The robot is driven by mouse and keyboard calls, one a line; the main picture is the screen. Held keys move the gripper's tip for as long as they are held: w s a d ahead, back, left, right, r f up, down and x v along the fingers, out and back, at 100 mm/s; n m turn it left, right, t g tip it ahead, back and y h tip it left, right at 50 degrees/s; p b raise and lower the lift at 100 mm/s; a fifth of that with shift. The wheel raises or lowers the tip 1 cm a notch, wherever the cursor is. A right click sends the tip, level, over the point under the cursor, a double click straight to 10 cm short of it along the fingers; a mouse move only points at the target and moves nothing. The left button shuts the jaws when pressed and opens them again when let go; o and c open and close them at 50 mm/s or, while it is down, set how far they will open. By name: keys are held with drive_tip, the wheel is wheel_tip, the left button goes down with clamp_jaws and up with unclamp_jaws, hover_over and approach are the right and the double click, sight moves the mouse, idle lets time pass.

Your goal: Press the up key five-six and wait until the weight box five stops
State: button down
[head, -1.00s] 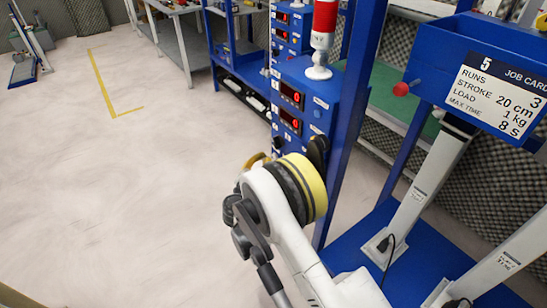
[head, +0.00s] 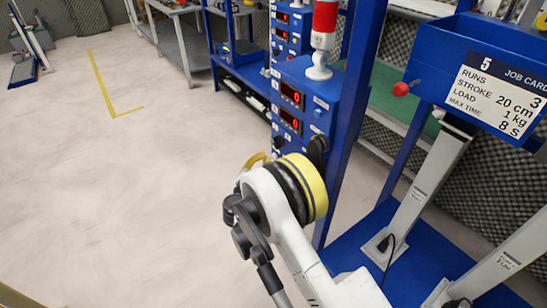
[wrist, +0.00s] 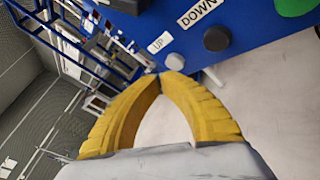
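In the wrist view my gripper (wrist: 159,77) has its two yellow fingers bent together so that the tips meet, with nothing between them. A second dark key (wrist: 216,38) sits by the DOWN label (wrist: 197,12). Both are on a blue panel (wrist: 255,25). In the head view my arm hides most of the gripper and these keys. A blue box (head: 425,70) with job card 5 (head: 495,90) is at the upper right.
A blue control cabinet (head: 320,92) with red displays reading 0 carries a red-topped signal lamp (head: 324,22). A blue upright (head: 355,100) stands right of it. Pale slanted columns (head: 425,185) stand on a blue base at the right.

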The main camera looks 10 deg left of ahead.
drive_tip(key=shift+w+d, duration=0.25)
drive_tip(key=shift+w, duration=0.05)
